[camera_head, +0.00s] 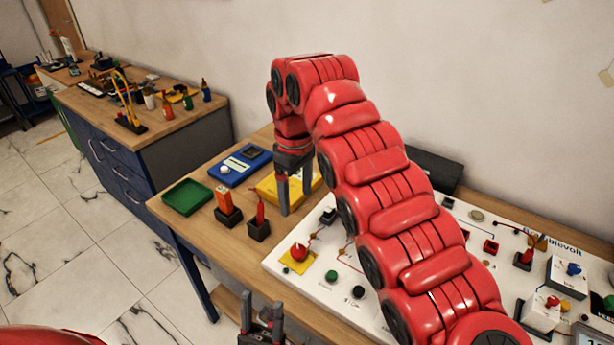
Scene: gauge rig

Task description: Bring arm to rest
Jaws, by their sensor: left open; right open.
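My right arm (385,195) is red and segmented. It rises from the lower right and arches over the workbench, hiding part of the white gauge board. Its gripper (295,195) points down, open and empty, in front of the yellow box and right of the red-tipped holder. I cannot tell whether it touches the box. My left gripper (262,318) is at the bottom edge, open and empty, in front of the bench. Part of a red arm link of mine shows at the bottom left.
The white gauge board (320,295) carries knobs, plugs and wires. On the bench stand a green tray (187,197), a blue meter (240,165), a yellow box (268,187), an orange block in a holder (226,206) and a red-tipped holder (259,220). A drawer cabinet (130,165) stands behind left.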

